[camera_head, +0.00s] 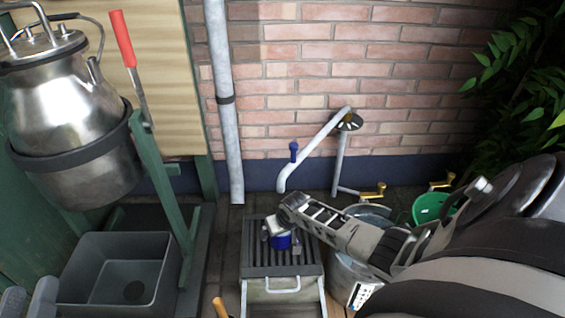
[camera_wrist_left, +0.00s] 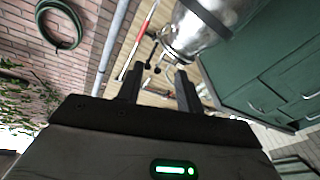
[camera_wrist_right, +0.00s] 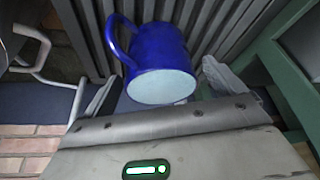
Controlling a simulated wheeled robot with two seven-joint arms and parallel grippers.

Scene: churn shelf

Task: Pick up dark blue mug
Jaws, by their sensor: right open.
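The dark blue mug (camera_head: 282,241) stands on the slatted top of a low box (camera_head: 281,283), partly hidden by my right gripper (camera_head: 278,231). In the right wrist view the mug (camera_wrist_right: 157,45) is close. Its pale round end faces the camera and its handle is on the left. The right gripper's fingers show on either side of the mug, open, with no clear grip on it. My left gripper (camera_wrist_left: 158,85) is open and empty in the left wrist view, pointing toward a metal churn. Grey tips at the head view's lower left appear to be its fingers.
A metal churn (camera_head: 72,130) hangs on a green frame at left above a grey basin (camera_head: 118,272). A metal bucket (camera_head: 352,280) stands right of the box, with a green bucket (camera_head: 430,207) behind. A downpipe (camera_head: 224,100) and taps line the brick wall.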

